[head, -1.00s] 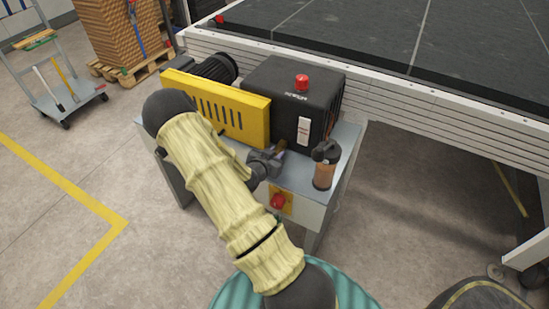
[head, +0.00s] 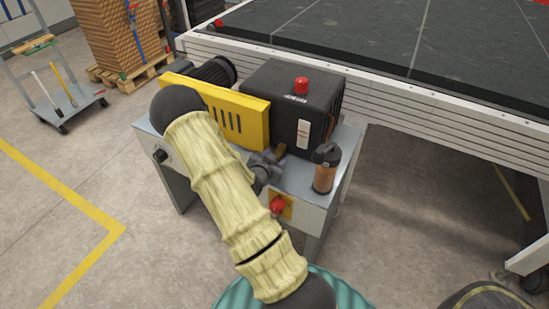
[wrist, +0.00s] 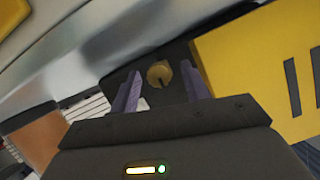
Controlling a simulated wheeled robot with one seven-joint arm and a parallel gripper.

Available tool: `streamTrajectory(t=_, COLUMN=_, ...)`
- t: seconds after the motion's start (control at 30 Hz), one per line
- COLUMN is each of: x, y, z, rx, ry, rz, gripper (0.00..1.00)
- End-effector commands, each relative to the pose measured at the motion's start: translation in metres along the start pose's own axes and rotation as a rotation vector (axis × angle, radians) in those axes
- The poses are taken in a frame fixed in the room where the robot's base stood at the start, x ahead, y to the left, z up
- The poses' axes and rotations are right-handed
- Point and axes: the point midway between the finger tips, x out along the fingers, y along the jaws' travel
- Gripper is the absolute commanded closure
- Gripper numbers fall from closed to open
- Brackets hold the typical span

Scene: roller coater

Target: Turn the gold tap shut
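The gold tap (wrist: 160,74) shows in the wrist view as a small round brass knob with a dark slot, in front of a dark surface. In the head view a small part of the tap (head: 281,150) shows at the foot of the black pump housing, just beyond my gripper (head: 270,165). In the wrist view my gripper (wrist: 161,69) is open, with one purple-grey finger on each side of the tap and gaps visible between. I cannot tell how far the tap is in front of the fingertips. My forearm hides part of the bench.
The black housing (head: 290,110) with a red cap and the yellow guard (head: 245,115) stand close behind. A bottle-like canister with an amber body (head: 324,172) stands just right of my gripper. A red knob (head: 278,205) is on the bench front below.

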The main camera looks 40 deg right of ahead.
Motion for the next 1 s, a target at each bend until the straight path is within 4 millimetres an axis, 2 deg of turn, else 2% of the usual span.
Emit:
streamTrajectory(t=0.23, x=-0.002, y=0.000, z=0.000, rx=-0.001, ry=0.000, rz=0.000, gripper=0.53)
streamTrajectory(t=0.37, x=-0.013, y=0.000, z=0.000, rx=-0.001, ry=-0.001, rz=0.000, gripper=0.53)
streamTrajectory(t=0.57, x=-0.047, y=-0.001, z=0.000, rx=0.000, ry=-0.002, rz=-0.002, gripper=0.53)
streamTrajectory(t=0.9, x=-0.116, y=-0.001, z=0.000, rx=-0.002, ry=-0.002, rz=-0.004, gripper=0.53)
streamTrajectory(t=1.0, x=-0.123, y=-0.002, z=-0.004, rx=-0.004, ry=-0.001, rz=0.001, gripper=0.53)
